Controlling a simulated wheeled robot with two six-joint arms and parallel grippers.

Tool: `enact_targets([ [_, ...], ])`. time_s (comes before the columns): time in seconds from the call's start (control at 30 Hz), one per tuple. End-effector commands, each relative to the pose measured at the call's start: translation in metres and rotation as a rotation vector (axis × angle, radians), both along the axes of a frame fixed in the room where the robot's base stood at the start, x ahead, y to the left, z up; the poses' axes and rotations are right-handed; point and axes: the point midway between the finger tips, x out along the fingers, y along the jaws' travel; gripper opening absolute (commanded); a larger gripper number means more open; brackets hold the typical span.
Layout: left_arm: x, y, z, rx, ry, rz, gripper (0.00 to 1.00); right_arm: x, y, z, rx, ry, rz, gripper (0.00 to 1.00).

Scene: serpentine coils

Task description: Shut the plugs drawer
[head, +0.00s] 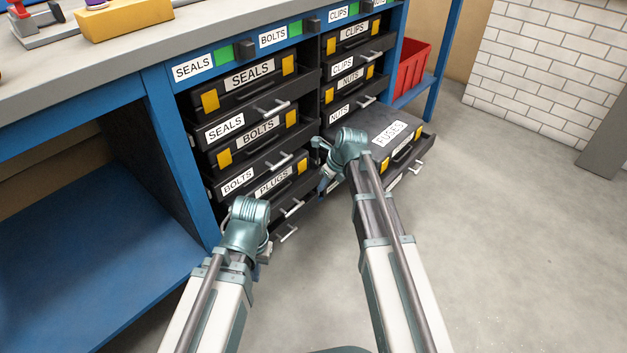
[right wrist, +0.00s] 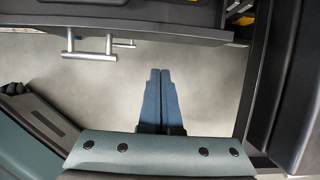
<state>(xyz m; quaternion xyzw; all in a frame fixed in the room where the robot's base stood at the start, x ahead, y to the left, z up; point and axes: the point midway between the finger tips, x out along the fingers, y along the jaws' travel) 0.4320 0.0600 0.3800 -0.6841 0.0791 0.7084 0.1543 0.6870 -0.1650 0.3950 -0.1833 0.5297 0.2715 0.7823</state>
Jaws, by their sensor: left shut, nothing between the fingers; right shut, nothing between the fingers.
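The plugs drawer, in the left column below the bolts drawer, holds a black case labelled PLUGS (head: 272,183) with yellow latches. Its metal handle (head: 292,208) shows. My left wrist hides much of its front, and I cannot tell how far out it stands. My left gripper (head: 262,250) is shut, low in front of the left column; its fingers are mostly hidden behind the wrist. My right gripper (head: 326,182) is shut and empty, between the left column and the pulled-out fuses drawer. Its blue fingers (right wrist: 161,100) show over the floor in the right wrist view, below a drawer handle (right wrist: 90,48).
The fuses drawer with its FUSES case (head: 375,135) stands far out at the right, beside my right arm. Seals (head: 225,128) and bolts (head: 237,182) drawers are above plugs. A red bin (head: 410,75) sits at the back right. The floor at the right is clear.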

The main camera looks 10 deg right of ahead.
Motion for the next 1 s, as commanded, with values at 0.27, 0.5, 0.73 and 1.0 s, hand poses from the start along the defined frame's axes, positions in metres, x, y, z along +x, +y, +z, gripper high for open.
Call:
enact_targets([
  [0.27, 0.0, 0.0, 0.051, 0.001, 0.002, -0.003, 0.0, -0.015, -0.011, 0.051, -0.001, -0.001, 0.0, 0.0],
  [0.5, -0.001, 0.0, 0.079, 0.0, 0.003, -0.011, 0.0, -0.024, -0.019, 0.079, -0.001, -0.001, 0.001, 0.0],
  [0.73, 0.0, 0.0, 0.092, 0.0, 0.004, -0.015, 0.0, -0.029, -0.023, 0.092, -0.001, -0.001, 0.001, 0.0],
  [1.0, 0.0, 0.0, 0.09, 0.0, 0.004, -0.015, 0.0, -0.032, -0.024, 0.091, 0.003, -0.005, 0.001, 0.0],
])
